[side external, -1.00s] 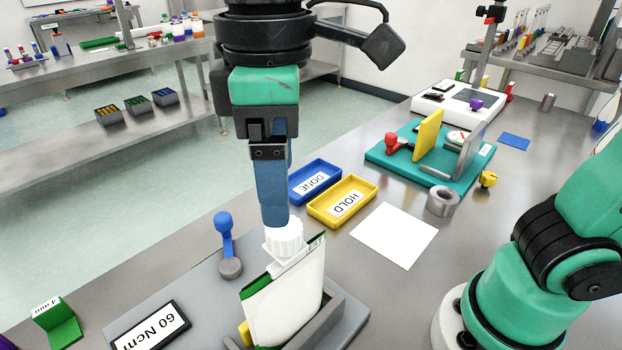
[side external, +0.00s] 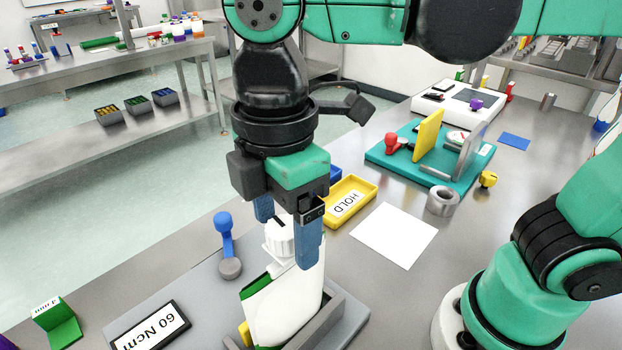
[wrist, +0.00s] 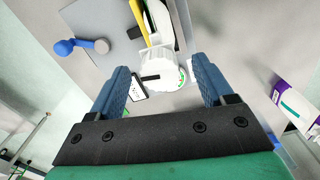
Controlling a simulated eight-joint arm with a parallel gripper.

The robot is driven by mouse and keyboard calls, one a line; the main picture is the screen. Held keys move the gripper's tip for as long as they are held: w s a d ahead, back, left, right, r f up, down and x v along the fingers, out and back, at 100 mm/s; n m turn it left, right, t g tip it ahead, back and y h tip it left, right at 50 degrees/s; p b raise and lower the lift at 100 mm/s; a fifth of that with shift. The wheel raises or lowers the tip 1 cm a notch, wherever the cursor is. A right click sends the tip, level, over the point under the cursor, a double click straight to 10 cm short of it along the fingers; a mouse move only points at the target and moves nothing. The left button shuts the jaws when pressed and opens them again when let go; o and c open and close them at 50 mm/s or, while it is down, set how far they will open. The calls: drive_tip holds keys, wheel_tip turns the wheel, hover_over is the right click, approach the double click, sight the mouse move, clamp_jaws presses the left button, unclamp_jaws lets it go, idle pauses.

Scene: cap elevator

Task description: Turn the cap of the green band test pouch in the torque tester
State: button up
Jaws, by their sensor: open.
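The white pouch (side external: 285,305) with green edges stands in the grey torque tester (side external: 240,285) in the side view. Its white ribbed cap (side external: 280,238) is on top. My gripper (side external: 286,243) is open, with one blue finger on each side of the cap. In the wrist view, the cap (wrist: 160,73) lies between the open fingers of my gripper (wrist: 159,68), with a visible gap on each side. A dark mark shows on the cap. The near finger hides part of the pouch top in the side view.
A blue-knobbed lever (side external: 225,240) and a "60 Ncm" sign (side external: 150,328) are left of the pouch. The yellow HOLD tray (side external: 368,188) and a white sheet (side external: 394,236) lie behind it. A teal fixture (side external: 405,165) stands farther back.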

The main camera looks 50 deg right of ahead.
sight(284, 225)
drive_tip(key=shift+f, duration=0.1)
clamp_jaws()
drive_tip(key=shift+m, duration=0.3)
unclamp_jaws()
drive_tip(key=shift+r, duration=2.85)
drive_tip(key=w+d+f+m+t, duration=0.2)
drive_tip(key=d+f+m+t, duration=0.1)
drive_tip(key=d+f+m, duration=0.2)
drive_tip(key=w+d+f+m+t, duration=0.3)
drive_tip(key=d+f+m, duration=0.3)
drive_tip(key=d+m, duration=0.4)
drive_tip(key=shift+w+d+m+t, duration=0.3)
drive_tip(key=shift+w+d+t, duration=0.05)
drive_tip(key=shift+d+t, duration=0.25)
